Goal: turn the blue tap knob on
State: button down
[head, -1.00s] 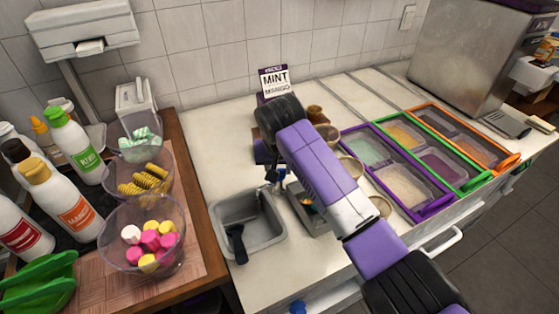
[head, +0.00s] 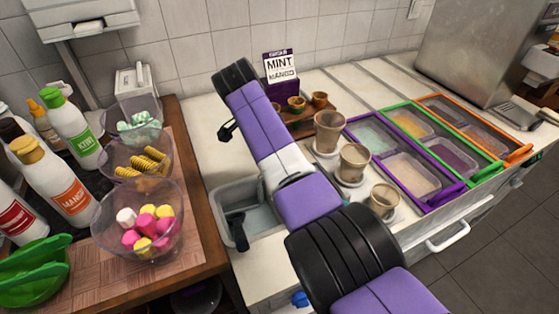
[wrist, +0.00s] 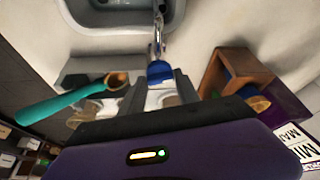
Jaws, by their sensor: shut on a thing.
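The blue tap knob (wrist: 159,72) is between the fingers of my gripper (wrist: 160,84) in the wrist view. My gripper is shut on it. The silver tap spout (wrist: 158,28) runs from the knob towards the grey sink (wrist: 115,17). In the head view my purple arm crosses the middle and hides the tap and knob. The sink shows there too (head: 262,218), partly behind the arm. I cannot tell whether water is running.
A dark utensil (head: 237,230) stands in the sink. A teal-handled scoop (wrist: 70,98) and a wooden stand (wrist: 232,75) are close beside my gripper. Several cups (head: 352,162) and the purple-framed topping tray (head: 437,203) lie to the right. Bowls and bottles crowd the left counter.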

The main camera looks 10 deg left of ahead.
jog(key=shift+w+f+m+g+h+b, duration=0.1)
jog(key=shift+m+g+h+b, duration=0.2)
jog(key=shift+m+b, duration=1.25)
jog(key=shift+b, duration=1.05)
jog(key=c, duration=0.9)
grip_release()
jog(key=shift+a+r, duration=0.1)
jog(key=shift+r, duration=0.1)
jog(key=shift+v, duration=3.85)
jog(key=shift+w, duration=0.1)
